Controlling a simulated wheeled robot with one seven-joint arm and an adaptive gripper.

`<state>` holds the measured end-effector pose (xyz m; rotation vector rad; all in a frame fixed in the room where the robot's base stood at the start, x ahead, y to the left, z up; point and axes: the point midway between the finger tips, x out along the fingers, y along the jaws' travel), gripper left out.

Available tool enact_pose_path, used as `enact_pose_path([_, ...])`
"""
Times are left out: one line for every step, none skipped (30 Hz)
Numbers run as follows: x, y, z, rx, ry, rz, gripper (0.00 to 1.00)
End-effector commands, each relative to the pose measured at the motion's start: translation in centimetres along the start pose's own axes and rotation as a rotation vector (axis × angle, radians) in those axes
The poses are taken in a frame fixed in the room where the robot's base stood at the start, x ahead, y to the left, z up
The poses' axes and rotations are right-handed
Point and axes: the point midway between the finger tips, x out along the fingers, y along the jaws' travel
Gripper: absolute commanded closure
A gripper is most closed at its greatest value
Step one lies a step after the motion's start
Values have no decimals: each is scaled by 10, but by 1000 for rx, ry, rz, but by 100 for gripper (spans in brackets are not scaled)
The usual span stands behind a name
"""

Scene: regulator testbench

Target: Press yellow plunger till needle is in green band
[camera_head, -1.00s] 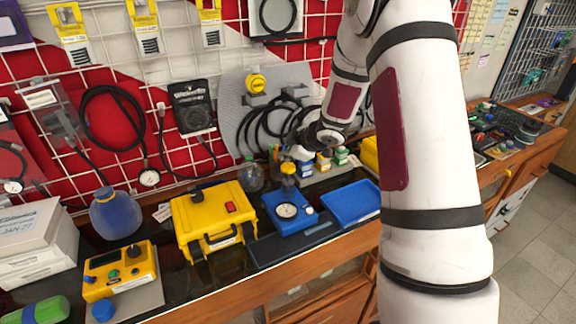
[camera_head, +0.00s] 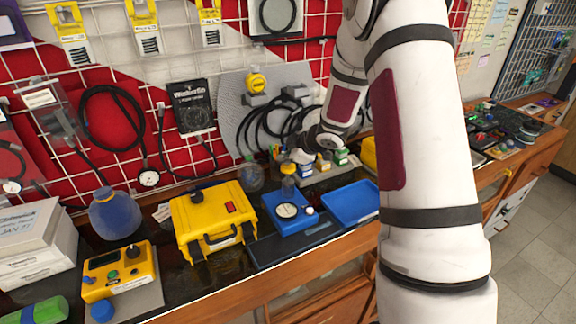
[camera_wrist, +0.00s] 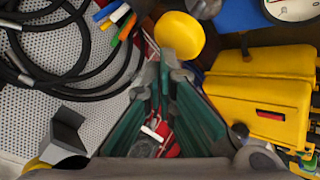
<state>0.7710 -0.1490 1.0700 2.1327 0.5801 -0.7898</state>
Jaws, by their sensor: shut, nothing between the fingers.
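The yellow plunger (camera_head: 288,169) stands upright on the blue regulator block (camera_head: 283,222) on the bench. Its round yellow cap also shows in the wrist view (camera_wrist: 180,37). The dial gauge (camera_head: 287,210) faces up on the block; its needle is too small to read, and only part of the gauge (camera_wrist: 291,8) shows in the wrist view. My gripper (camera_wrist: 172,62) is shut and empty, its fingertips at the near edge of the cap. I cannot tell whether they touch it.
A yellow case (camera_head: 213,218) stands left of the block, and a blue tray (camera_head: 350,203) lies right. Behind are black hoses (camera_wrist: 75,75) on a grey perforated panel (camera_wrist: 60,125). Small labelled boxes (camera_head: 324,165) stand close behind my gripper.

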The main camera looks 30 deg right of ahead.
Motion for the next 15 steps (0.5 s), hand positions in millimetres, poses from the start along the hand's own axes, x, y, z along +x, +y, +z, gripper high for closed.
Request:
enact_pose_path([1,0,0,0,0,0,100])
enact_pose_path([1,-1,1,0,0,0,100])
enact_pose_path([1,-1,1,0,0,-1,100])
enact_pose_path([2,-1,1,0,0,-1,100])
enact_pose_path([2,-1,1,0,0,-1,100])
enact_pose_path([2,-2,1,-1,0,-1,100])
enact_pose_path([2,-2,2,-1,0,-1,100])
enact_pose_path([2,-2,2,-1,0,-1,100])
enact_pose_path([3,-2,2,-1,0,-1,100])
enact_pose_path([3,-2,2,-1,0,-1,100])
enact_pose_path([3,-3,2,-1,0,-1,100])
enact_pose_path([4,-3,3,-1,0,-1,100])
enact_pose_path([4,-3,3,-1,0,-1,100])
enact_pose_path([4,-3,3,-1,0,-1,100])
enact_pose_path([4,-4,3,-1,-1,-1,100])
